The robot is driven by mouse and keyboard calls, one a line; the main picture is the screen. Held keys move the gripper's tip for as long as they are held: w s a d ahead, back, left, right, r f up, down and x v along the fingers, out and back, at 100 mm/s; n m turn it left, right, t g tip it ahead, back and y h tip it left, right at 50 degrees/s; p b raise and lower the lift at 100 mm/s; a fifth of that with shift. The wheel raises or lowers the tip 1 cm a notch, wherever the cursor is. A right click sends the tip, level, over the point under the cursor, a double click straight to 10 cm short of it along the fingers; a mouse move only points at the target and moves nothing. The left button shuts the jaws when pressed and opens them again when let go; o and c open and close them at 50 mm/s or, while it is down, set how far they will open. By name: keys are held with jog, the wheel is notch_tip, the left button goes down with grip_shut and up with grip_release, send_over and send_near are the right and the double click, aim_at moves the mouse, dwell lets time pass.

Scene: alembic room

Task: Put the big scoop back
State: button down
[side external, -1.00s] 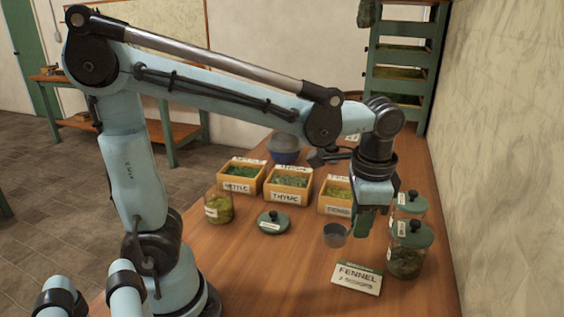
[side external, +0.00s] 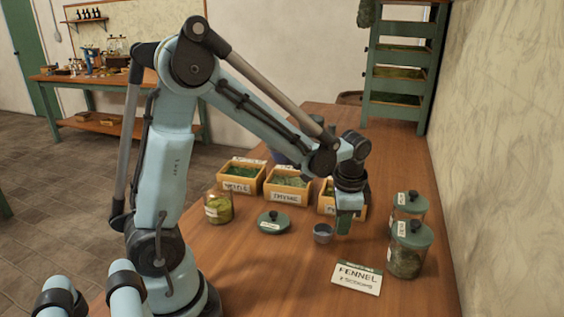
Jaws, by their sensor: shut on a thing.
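A grey metal scoop (side external: 322,233) with a round cup is at the fingers of my gripper (side external: 343,226). The gripper is shut on the scoop, with the cup on its left side. The scoop's handle is hidden by the fingers. The cup is in front of the right-hand herb box (side external: 329,208) and to the right of a loose green lid (side external: 273,222). I cannot tell how high the cup is above the table, or whether this is the big scoop. No resting place for the scoop is clearly visible.
Boxes of nettle (side external: 237,187) and thyme (side external: 286,196) stand at the back. An open jar (side external: 218,208) stands left, lidded jars (side external: 406,262) (side external: 400,212) right. A fennel card (side external: 357,278) stands in front.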

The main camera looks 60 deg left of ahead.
jog(key=shift+f, duration=0.75)
jog(key=shift+f, duration=0.1)
jog(key=c, duration=1)
grip_release()
notch_tip(320, 180, up, 12)
jog(key=d, duration=0.1)
jog(key=s+d+f+n+t+h, duration=0.1)
jog(key=s+d+n+t, duration=0.3)
jog(key=s, duration=0.5)
jog(key=shift+f+n+t, duration=0.35)
jog(key=shift+n+t, duration=0.55)
jog(key=shift+t, duration=0.4)
